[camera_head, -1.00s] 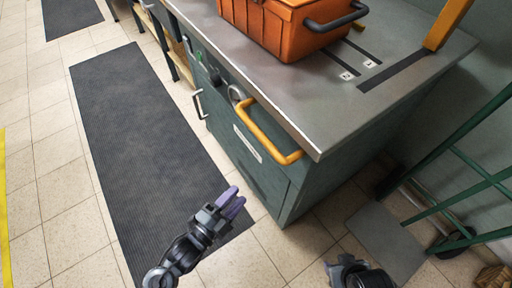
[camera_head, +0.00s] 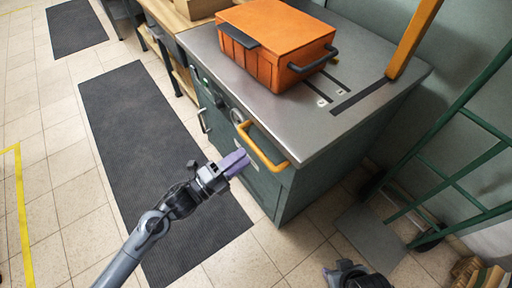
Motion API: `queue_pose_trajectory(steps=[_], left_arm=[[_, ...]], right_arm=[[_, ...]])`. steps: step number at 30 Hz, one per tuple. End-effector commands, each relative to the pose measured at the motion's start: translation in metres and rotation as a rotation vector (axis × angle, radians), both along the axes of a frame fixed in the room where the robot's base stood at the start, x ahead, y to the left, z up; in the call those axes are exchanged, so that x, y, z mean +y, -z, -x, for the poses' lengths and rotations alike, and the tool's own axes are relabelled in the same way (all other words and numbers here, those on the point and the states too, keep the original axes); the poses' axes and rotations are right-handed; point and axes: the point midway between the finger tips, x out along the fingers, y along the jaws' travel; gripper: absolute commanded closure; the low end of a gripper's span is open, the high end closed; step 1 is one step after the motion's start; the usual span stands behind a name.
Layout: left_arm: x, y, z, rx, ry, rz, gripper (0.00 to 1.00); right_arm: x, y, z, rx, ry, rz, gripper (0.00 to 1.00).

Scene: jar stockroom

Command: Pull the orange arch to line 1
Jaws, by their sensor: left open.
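An orange upright bar (camera_head: 412,40) rises from the back right of the steel worktop (camera_head: 350,50); its top is cut off, so I cannot tell whether it is one leg of the arch. A dark strip (camera_head: 368,97) runs by its foot. Two thin dark lines with small white labels (camera_head: 322,102) lie left of that strip; the numbers are too small to read surely. My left gripper (camera_head: 237,163), with lavender fingers, is open and empty, left of the yellow-orange handle (camera_head: 262,150) on the cabinet front. My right gripper (camera_head: 343,270) shows partly at the bottom edge; its jaws are unclear.
An orange case (camera_head: 280,40) with dark handles sits on the worktop beside the lines. A green hand truck (camera_head: 450,170) stands at the right by the wall. Dark mats (camera_head: 140,140) lie on the tiled floor at left.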

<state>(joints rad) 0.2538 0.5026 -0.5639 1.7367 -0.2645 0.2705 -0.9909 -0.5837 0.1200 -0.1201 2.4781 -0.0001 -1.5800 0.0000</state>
Motion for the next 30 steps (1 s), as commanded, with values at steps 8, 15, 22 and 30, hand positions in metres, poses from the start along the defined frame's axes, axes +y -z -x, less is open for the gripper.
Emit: queue_pose_trajectory(steps=[8, 15, 22, 30], left_arm=[[-0.034, -0.007, -0.024, -0.001, 0.001, 0.001, 0.58], [-0.047, -0.011, -0.034, 0.0, 0.0, 0.0, 0.58], [-0.049, -0.012, -0.035, 0.001, 0.0, -0.001, 0.58], [-0.049, -0.011, -0.035, 0.001, 0.0, -0.001, 0.84]], right_arm=[[0.0, 0.009, 0.0, 0.0, 0.0, 0.0, 0.57], [0.0, 0.011, 0.0, -0.002, 0.0, 0.0, 0.57], [0.0, 0.009, -0.002, -0.005, 0.0, 0.0, 0.57], [0.0, 0.009, -0.002, -0.006, 0.0, 0.0, 0.57]])
